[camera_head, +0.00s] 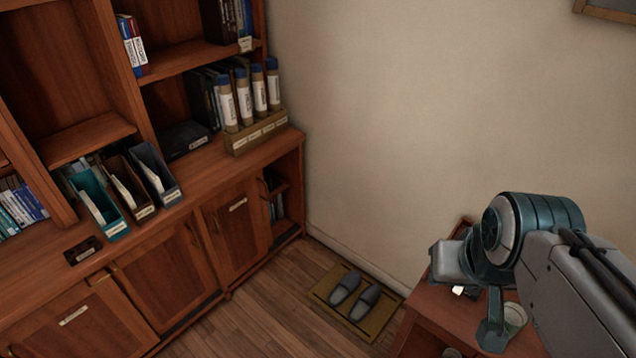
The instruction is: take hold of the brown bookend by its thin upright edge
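I cannot pick out a brown bookend with certainty. A brown upright file holder (144,212) stands on the cabinet counter at left, between a teal holder (113,228) and a blue-grey holder (170,194). My arm's teal and grey end (492,325) hangs over that table, far from the cabinet. Whether its fingers are open or shut does not show.
The right-hand wooden table (428,303) holds a pale green cup (515,316), partly behind my arm. A box of labelled tubes (256,133) stands on the counter's far end. Grey slippers (354,293) lie on a floor mat (382,318). The wooden floor between is clear.

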